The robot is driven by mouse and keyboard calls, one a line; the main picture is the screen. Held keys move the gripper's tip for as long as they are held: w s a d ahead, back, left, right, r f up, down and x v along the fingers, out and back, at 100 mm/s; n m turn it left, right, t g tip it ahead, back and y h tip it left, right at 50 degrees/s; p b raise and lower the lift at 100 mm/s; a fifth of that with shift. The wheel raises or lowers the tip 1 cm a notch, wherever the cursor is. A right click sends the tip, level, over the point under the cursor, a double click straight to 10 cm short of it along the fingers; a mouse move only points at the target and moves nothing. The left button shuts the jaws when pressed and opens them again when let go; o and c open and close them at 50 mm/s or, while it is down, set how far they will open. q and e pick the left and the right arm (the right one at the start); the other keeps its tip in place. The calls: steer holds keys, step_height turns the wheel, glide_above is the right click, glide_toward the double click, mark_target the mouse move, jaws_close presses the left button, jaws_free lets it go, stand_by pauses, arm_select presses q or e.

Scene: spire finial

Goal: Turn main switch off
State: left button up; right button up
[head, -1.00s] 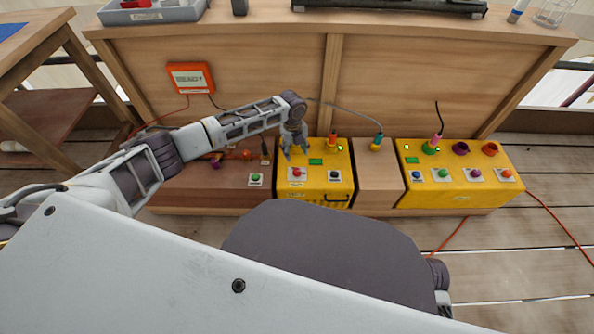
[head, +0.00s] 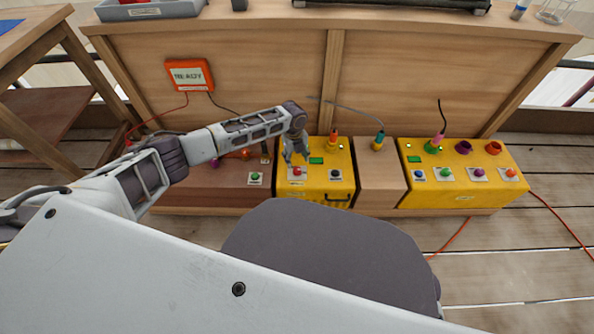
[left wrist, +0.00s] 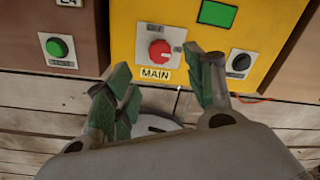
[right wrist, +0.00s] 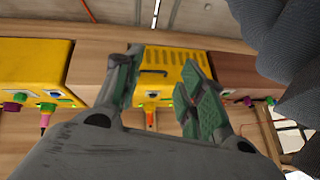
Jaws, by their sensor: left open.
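The main switch (head: 297,171) is a red round knob on the left yellow box. In the left wrist view the red knob (left wrist: 160,50) sits on a white plate above a label reading MAIN. A pale mark on the knob points sideways, toward the right. My left gripper (head: 296,160) is just above and behind the switch in the head view. In the left wrist view its fingers (left wrist: 163,88) are spread, apart from the knob and empty. My right gripper (right wrist: 160,85) shows in the right wrist view with its fingers apart and nothing between them.
A black button (left wrist: 241,63) and a green screen (left wrist: 217,13) are close to the switch. A green button (head: 255,178) is on the brown box at left. Another yellow box (head: 465,172) with several buttons stands at right. An orange display (head: 189,75) hangs on the panel behind.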

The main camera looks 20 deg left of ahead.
mark_target(297, 170)
arm_select(q)
step_height(297, 170, down, 3)
steer(key=shift+r+b, duration=0.1)
steer(key=shift+b, duration=0.45)
steer(key=shift+w+d+f+b, duration=0.1)
steer(key=shift+f+b, duration=0.5)
steer(key=shift+f, duration=0.75)
steer(key=shift+w+f+b, duration=0.1)
steer(key=shift+f+b, duration=0.5)
steer(key=shift+f, duration=0.7)
arm_select(e)
steer(key=shift+t+y, duration=0.3)
steer(key=shift+w+a+f, duration=0.1)
steer(key=shift+a+f, duration=0.15)
steer(key=shift+f, duration=0.9)
steer(key=shift+w+a+f, duration=0.1)
steer(key=shift+a+f, duration=0.1)
steer(key=shift+f, duration=0.95)
arm_select(q)
steer(key=shift+c, duration=0.4)
steer(key=c, duration=0.9)
